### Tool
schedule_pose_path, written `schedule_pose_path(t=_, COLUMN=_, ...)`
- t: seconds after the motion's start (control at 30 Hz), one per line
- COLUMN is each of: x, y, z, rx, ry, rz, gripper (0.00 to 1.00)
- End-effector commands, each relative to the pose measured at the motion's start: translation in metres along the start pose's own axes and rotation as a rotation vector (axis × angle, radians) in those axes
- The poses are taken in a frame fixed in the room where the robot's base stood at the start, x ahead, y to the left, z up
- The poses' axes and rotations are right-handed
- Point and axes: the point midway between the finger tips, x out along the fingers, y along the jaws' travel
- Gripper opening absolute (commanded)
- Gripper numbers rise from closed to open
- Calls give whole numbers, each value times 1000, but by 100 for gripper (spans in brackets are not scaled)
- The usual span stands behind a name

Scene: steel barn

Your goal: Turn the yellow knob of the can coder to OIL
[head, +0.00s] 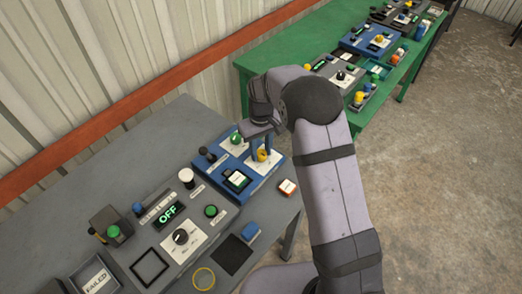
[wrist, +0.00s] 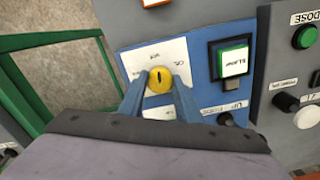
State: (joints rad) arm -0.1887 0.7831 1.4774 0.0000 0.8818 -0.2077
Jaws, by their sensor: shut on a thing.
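The yellow knob (wrist: 160,78) sits on a white label plate (wrist: 174,50) on the blue can coder panel (wrist: 205,50). In the wrist view the knob's dark mark runs roughly up and down in the picture. Small words are printed around the knob, too small to read surely. In the head view the yellow knob (head: 262,156) shows below my wrist, on the right part of the blue panel (head: 219,180). My gripper (wrist: 160,86) is shut on the knob, one blue finger on each side.
A screen button with a green edge (wrist: 234,62) stands beside the knob plate, and a green knob (head: 236,138) is on the same panel. A grey panel with an OFF display (head: 168,214) is nearer. An orange-and-white block (head: 287,187) lies close by. The green table (head: 300,50) is behind.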

Motion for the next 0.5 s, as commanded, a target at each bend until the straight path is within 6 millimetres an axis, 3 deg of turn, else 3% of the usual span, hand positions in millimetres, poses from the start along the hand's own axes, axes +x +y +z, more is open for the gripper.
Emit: schedule_pose_path(t=0.5, x=-1, y=0, z=-1, rx=491, ry=3, rz=0, gripper=8)
